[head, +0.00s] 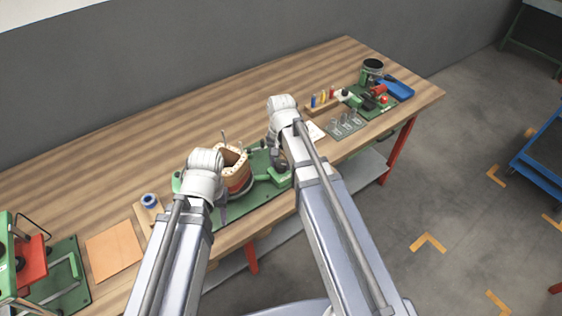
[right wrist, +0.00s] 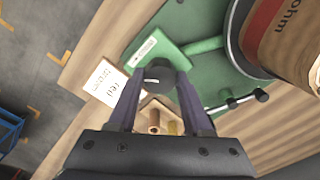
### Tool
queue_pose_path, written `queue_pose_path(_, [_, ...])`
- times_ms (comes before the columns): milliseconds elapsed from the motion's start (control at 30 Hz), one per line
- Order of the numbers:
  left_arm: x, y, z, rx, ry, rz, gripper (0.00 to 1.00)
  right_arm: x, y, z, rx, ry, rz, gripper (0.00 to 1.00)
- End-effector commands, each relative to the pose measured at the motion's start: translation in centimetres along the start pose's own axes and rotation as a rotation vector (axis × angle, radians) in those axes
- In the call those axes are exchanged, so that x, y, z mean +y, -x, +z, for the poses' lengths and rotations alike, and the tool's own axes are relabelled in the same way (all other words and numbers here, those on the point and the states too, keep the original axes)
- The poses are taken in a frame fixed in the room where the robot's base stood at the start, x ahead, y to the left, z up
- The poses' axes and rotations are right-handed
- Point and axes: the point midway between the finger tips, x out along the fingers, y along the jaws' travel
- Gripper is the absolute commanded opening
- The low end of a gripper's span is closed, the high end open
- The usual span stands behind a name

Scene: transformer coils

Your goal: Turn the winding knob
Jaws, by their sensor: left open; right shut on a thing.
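The coil winder has a green base (head: 258,162) and a brown and red-brown coil (head: 237,178) on it, near the table's front edge. In the right wrist view the coil (right wrist: 290,45) is at the upper right. The winding knob (right wrist: 158,74) is dark and round, beside a green block with a white label. My right gripper (right wrist: 160,76) is shut on the knob, one finger on each side. In the head view, my right gripper (head: 279,160) is over the winder's right part and hides the knob. My left gripper (head: 221,206) is open and empty by the coil's near left side.
A white printed card (right wrist: 105,83) lies beside the winder. Further right are a tray of clear parts (head: 345,125), a rack of colored pieces (head: 322,103) and a blue tray (head: 396,88). An orange-brown sheet (head: 113,250) and a red-green machine (head: 30,262) are at the left. The table's back is clear.

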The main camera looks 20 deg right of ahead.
Motion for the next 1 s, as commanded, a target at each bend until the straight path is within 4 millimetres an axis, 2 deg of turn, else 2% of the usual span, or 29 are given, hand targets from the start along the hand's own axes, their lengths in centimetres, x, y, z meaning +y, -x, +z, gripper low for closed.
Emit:
queue_pose_path(133, [0.0, -0.01, 0.0, 0.0, 0.0, 0.0, 0.49, 0.0, -0.01, 0.01, 0.0, 0.067, 0.0, 0.0])
queue_pose_path(400, [0.0, -0.01, 0.0, 0.0, 0.0, 0.0, 0.49, 0.01, -0.01, 0.01, 0.0, 0.074, 0.0, 0.0])
queue_pose_path(433, [0.0, -0.01, 0.0, 0.0, 0.0, 0.0, 0.49, 0.0, -0.01, 0.01, 0.0, 0.073, 0.0, 0.51])
queue_pose_path(700, [0.0, 0.0, 0.0, 0.0, 0.0, 0.0, 0.49, 0.0, 0.0, 0.01, 0.0, 0.072, 0.0, 0.8])
queue_pose_path(1000, [-0.01, 0.12, 0.01, 0.0, 0.0, 0.0, 0.49, 0.0, 0.12, 0.0, 0.0, 0.072, 0.0, 0.8])
